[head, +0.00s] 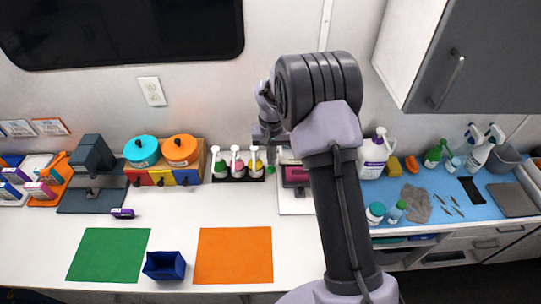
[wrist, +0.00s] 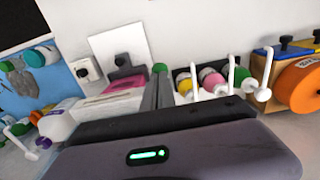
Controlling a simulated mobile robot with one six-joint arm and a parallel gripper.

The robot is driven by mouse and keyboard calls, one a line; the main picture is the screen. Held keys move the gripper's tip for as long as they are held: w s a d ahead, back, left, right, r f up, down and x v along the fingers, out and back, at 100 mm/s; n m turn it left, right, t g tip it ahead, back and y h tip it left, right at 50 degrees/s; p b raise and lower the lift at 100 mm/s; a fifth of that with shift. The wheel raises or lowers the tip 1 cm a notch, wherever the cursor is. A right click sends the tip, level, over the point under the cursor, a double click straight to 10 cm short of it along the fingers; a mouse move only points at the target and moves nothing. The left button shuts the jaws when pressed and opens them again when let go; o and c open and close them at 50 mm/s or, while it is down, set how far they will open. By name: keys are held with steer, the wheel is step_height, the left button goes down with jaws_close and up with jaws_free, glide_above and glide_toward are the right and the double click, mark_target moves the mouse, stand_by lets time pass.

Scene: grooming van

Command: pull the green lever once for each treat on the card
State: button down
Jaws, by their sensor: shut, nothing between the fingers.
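A green knob (head: 270,170), which looks like the lever's end, shows just left of a white unit (head: 297,207) with a dark magenta part (head: 296,174). My arm hides the right part of this unit. My gripper (head: 270,138) is above and behind the knob, pointing down; its fingers are small and dark in the head view. In the wrist view the fingers (wrist: 158,92) are shut and empty, and the green knob (wrist: 159,68) appears just beyond their tips. I cannot tell whether they touch. Which card is meant, and its treats, cannot be made out.
Several pump bottles (head: 236,163) stand in a black holder just left of the knob. Left of them are teal (head: 142,150) and orange (head: 180,150) round containers. A blue bin (head: 165,266) sits between green (head: 108,255) and orange (head: 233,256) mats. A grey cabinet hangs at upper right.

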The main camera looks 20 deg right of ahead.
mark_target(271, 171)
steer(key=shift+f, duration=0.1)
steer(key=shift+f+b, duration=2.7)
steer(key=shift+f, duration=0.85)
steer(key=shift+r, duration=0.15)
step_height(271, 171, up, 7)
steer(key=p, duration=0.5)
steer(key=shift+r, duration=0.1)
